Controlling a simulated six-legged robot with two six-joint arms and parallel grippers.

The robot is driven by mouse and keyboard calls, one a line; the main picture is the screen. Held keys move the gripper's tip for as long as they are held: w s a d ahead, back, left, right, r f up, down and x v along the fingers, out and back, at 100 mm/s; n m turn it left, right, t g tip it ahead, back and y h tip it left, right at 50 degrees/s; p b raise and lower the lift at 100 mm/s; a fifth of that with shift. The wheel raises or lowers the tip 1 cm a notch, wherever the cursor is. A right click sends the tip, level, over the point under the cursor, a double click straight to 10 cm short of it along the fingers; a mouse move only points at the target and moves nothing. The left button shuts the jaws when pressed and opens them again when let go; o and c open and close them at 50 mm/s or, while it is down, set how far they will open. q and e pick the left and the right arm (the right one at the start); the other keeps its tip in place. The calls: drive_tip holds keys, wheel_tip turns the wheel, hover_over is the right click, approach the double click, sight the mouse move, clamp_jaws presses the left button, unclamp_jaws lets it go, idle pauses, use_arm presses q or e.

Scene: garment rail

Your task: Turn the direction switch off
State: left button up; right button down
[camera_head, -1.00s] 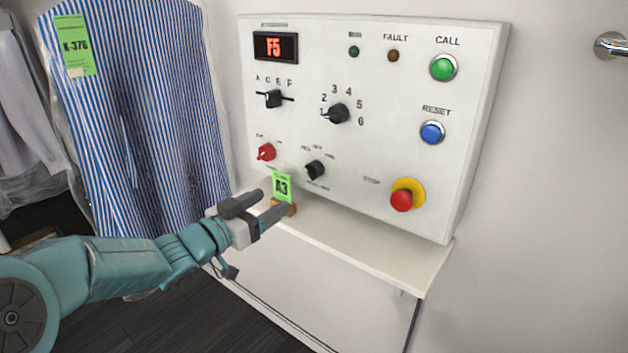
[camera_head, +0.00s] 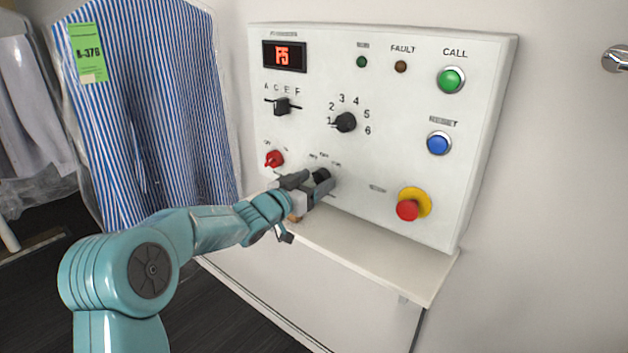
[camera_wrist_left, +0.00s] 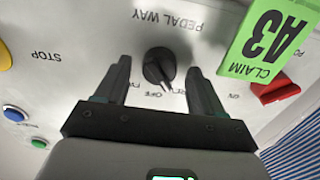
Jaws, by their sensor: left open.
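The direction switch (camera_head: 321,174) is a black rotary knob low on the white control panel (camera_head: 385,160). In the left wrist view the knob (camera_wrist_left: 158,66) appears upside down under the words PEDAL WAY. My left gripper (camera_head: 316,183) is at the panel, open, and partly covers the knob in the head view. In the wrist view its two fingers (camera_wrist_left: 159,72) stand on either side of the knob, with gaps between. My right gripper is not in view.
A red switch (camera_head: 274,158) sits left of the knob. A green A3 claim tag (camera_wrist_left: 265,45) hangs close by in the wrist view. The red stop button (camera_head: 408,210) is to the right. A white ledge (camera_head: 400,265) juts out below. Bagged striped shirts (camera_head: 165,110) hang left.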

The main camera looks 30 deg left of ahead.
use_arm(q)
drive_tip(key=shift+w, duration=0.2)
drive_tip(key=c, duration=1.1)
drive_tip(key=shift+o, duration=0.2)
